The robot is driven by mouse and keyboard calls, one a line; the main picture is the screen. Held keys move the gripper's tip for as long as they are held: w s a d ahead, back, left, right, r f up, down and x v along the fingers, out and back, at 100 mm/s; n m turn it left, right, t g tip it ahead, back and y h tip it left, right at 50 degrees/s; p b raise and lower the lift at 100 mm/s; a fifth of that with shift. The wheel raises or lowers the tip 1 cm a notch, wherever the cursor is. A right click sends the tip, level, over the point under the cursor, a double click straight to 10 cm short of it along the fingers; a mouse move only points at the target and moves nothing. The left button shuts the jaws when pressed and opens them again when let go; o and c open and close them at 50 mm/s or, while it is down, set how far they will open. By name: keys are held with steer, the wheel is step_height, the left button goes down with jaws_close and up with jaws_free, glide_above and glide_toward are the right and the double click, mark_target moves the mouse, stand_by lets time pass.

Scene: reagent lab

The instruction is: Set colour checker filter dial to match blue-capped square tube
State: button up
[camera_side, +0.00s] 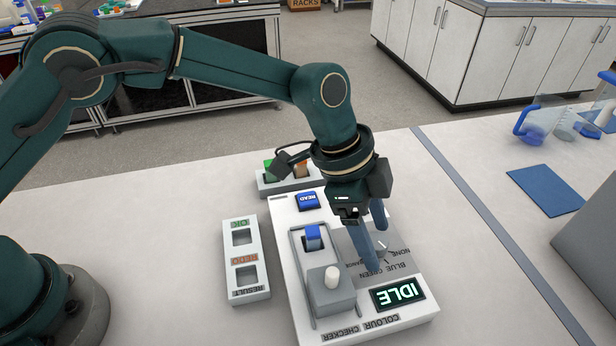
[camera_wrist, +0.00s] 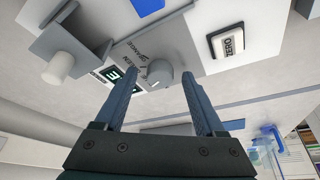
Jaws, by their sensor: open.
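The white colour checker (camera_side: 285,212) lies on the bench, its screen (camera_side: 397,293) reading IDLE. Its grey filter dial (camera_side: 382,246) sits on a grey plate lettered NONE, BLUE, GREEN and ORANGE; which label it points at is not clear. The dial also shows in the wrist view (camera_wrist: 160,73). The blue-capped square tube (camera_side: 313,236) stands in the checker's slot, beside the grey sliding cover (camera_side: 328,295) with a white knob. My gripper (camera_side: 377,247) is open and low over the dial, its blue fingers on either side of it. Whether they touch it I cannot tell.
A result tray (camera_side: 254,222) marked OK and REDO lies left of the checker. A rack (camera_side: 268,189) with green- and orange-capped tubes stands behind. The blue READ button (camera_side: 308,200) and the ZERO button (camera_wrist: 231,43) flank the dial's area.

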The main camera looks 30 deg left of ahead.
steer(key=shift+v, duration=2.55)
steer(key=shift+w+a+r, duration=0.1)
steer(key=shift+w+a, duration=0.05)
steer(key=a+r+n+t, duration=0.3)
steer(key=a+r, duration=0.6)
steer(key=r, duration=0.3)
steer(key=s+a+r+n+t+y, duration=0.2)
steer(key=s+a+n, duration=0.25)
steer(key=a, duration=0.45)
steer(key=s+a+f+n+y, duration=0.2)
steer(key=s+a+f+n, duration=0.5)
steer(key=s, duration=0.4)
steer(key=shift+s+f+n, duration=0.25)
steer(key=shift+n, duration=0.4)
